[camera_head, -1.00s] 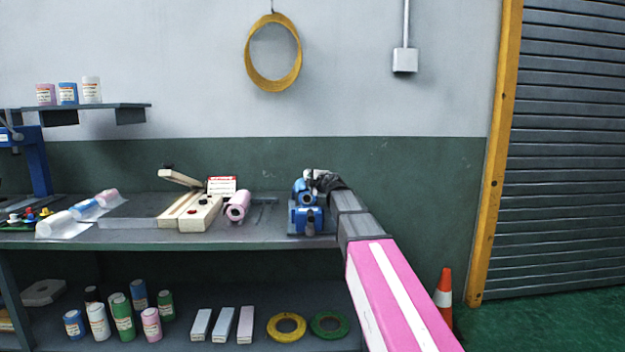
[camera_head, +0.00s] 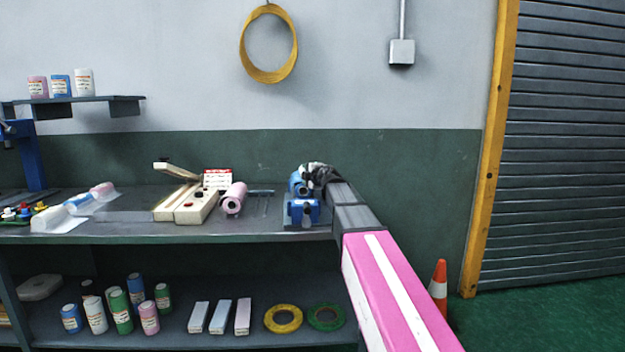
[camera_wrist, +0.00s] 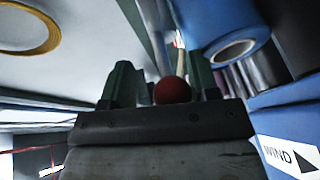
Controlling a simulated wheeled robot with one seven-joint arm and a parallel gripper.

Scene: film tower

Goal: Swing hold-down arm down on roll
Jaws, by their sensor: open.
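A blue machine (camera_head: 303,211) stands at the right end of the bench, with a blue roll (camera_head: 299,186) on it. In the wrist view, the blue roll (camera_wrist: 230,48) with its pale core is at the upper right. My gripper (camera_wrist: 160,80) is open, its two dark green fingers apart. A red ball knob (camera_wrist: 172,90) shows between the fingers, nearer the right one. A thin bar rises behind the knob; I cannot tell whether it is the hold-down arm. In the head view, my gripper (camera_head: 309,175) is at the machine's top and partly hides it.
A pink roll (camera_head: 234,198) and a cream sealer (camera_head: 186,203) stand left on the bench. A white WIND label (camera_wrist: 288,158) is at the wrist view's lower right. Bottles, boxes and tape rings fill the shelf below. A traffic cone (camera_head: 438,285) stands on the floor right.

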